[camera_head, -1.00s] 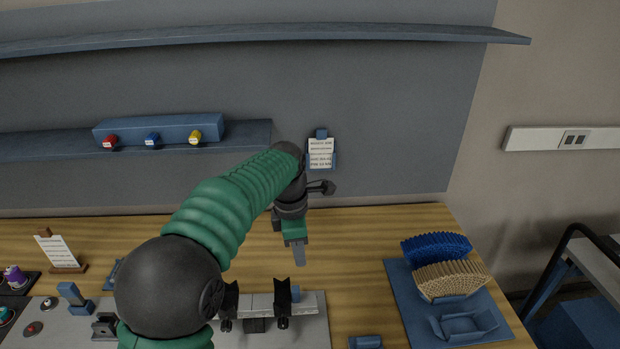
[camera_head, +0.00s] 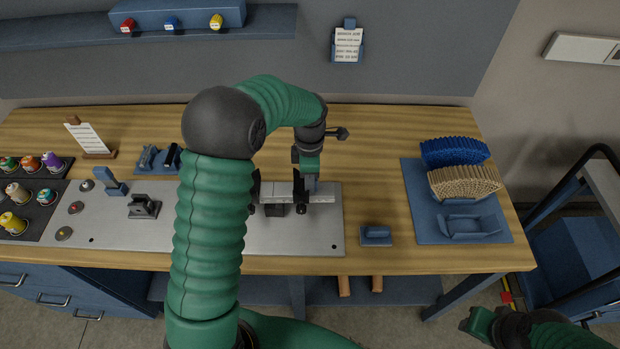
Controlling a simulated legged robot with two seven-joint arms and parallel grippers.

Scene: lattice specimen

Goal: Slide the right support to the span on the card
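The right support (camera_head: 299,188) is a dark upright post on a silver rail (camera_head: 322,194), which lies over a grey plate (camera_head: 200,232). A matching left support (camera_head: 254,190) stands at the rail's other end. My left gripper (camera_head: 311,184) points down just behind and right of the right support, close to it; I cannot tell whether they touch. Its fingertips are partly hidden. A white printed card (camera_head: 348,45) hangs on the wall, and another card (camera_head: 88,138) stands on the table; their text is too small to read. My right gripper (camera_head: 482,323) is low at the right, away from the table.
A blue tray (camera_head: 420,228) with blue and tan lattice blocks is at the right. A small blue block (camera_head: 376,236) sits on the table near the plate. The wood between plate and tray is mostly clear.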

